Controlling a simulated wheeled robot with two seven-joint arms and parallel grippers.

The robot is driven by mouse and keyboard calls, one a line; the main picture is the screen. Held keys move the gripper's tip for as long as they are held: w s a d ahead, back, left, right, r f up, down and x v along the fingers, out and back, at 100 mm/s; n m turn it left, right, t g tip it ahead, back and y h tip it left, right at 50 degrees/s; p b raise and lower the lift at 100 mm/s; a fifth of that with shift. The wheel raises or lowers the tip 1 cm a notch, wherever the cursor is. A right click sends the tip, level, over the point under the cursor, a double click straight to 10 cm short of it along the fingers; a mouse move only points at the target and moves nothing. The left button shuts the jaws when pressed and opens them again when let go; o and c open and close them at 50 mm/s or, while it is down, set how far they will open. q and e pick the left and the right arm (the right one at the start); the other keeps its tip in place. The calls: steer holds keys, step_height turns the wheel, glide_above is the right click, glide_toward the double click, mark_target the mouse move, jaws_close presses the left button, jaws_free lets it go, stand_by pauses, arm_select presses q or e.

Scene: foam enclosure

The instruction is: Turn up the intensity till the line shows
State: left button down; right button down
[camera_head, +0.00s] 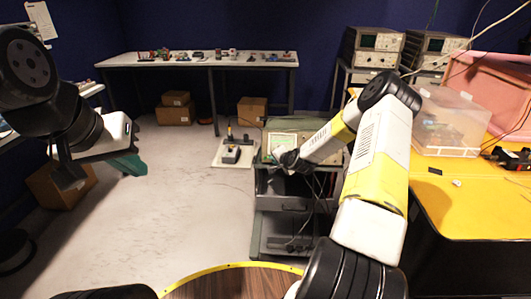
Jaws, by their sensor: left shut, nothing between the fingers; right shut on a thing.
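An oscilloscope-like instrument (281,140) with a pale green front stands on top of a grey cart (284,205) in the middle. My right gripper (285,161) is at the lower front of this instrument, shut on a small part there, apparently a knob. The gripper and forearm hide that part and much of the front. I cannot make out any line on the screen. My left gripper (68,178) is at the left, shut and empty, well away from the instrument.
A long white table (200,59) with small items stands at the back, with cardboard boxes (175,107) below. More instruments (376,42) are stacked at back right. A yellow table (450,200) with a clear bin (447,122) is at right. Open floor (175,220) lies left of the cart.

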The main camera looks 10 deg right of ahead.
steer(key=shift+a, duration=0.1)
steer(key=c, duration=1.7)
jaws_free()
steer(key=shift+c, duration=0.2)
steer(key=v, duration=0.7)
steer(key=shift+s+r, duration=0.2)
steer(key=shift+s, duration=0.15)
